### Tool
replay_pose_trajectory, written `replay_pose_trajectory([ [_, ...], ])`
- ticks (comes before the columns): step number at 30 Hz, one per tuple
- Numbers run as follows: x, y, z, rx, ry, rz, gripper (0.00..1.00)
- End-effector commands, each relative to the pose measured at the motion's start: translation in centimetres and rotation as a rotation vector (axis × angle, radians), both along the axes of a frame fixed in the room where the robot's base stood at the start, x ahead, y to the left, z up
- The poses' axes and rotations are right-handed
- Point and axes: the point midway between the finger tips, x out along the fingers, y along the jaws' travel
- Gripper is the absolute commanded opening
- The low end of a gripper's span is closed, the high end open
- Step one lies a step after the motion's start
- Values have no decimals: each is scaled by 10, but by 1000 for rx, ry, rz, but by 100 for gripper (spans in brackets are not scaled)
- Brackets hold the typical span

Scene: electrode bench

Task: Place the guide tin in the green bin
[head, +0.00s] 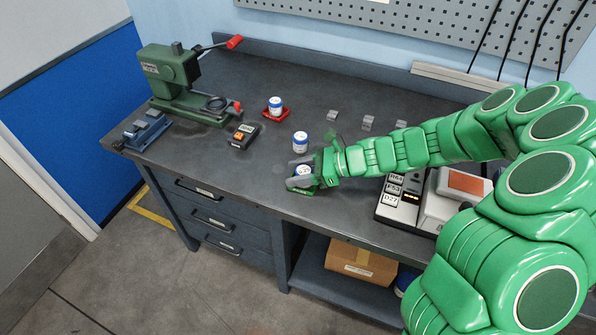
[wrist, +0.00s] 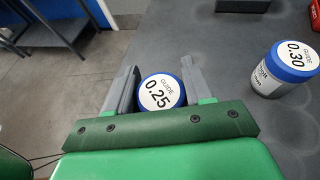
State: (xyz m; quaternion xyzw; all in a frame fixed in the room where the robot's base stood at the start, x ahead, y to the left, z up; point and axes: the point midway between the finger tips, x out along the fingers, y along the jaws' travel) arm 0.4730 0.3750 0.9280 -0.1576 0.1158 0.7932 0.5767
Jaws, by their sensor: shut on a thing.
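A guide tin (wrist: 160,93) with a blue lid and a white top reading "GUIDE 0.25" sits between the two grey fingers of my gripper (head: 299,177). My gripper is shut on it, near the bench's front edge. In the head view the tin (head: 304,170) is partly hidden by the gripper, and I cannot tell whether it touches the bench top. A second guide tin (head: 300,142), marked "0.30" in the wrist view (wrist: 283,68), stands upright on the bench just behind. A third similar tin (head: 275,104) stands on a red tray.
A green press (head: 172,80) with red-tipped levers stands at the bench's far left. A labelled console (head: 400,200) is right of my gripper. Small grey clips lie behind.

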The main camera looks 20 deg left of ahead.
Motion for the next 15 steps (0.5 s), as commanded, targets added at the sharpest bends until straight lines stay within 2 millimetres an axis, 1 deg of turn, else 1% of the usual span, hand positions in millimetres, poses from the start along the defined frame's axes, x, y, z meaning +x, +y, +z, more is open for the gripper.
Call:
replay_pose_trajectory([
  [1, 0, 0, -1, 0, 0, 0, 52],
  [6, 0, 0, 0, 0, 0, 0, 76],
  [15, 0, 0, 1, 0, 0, 0, 76],
])
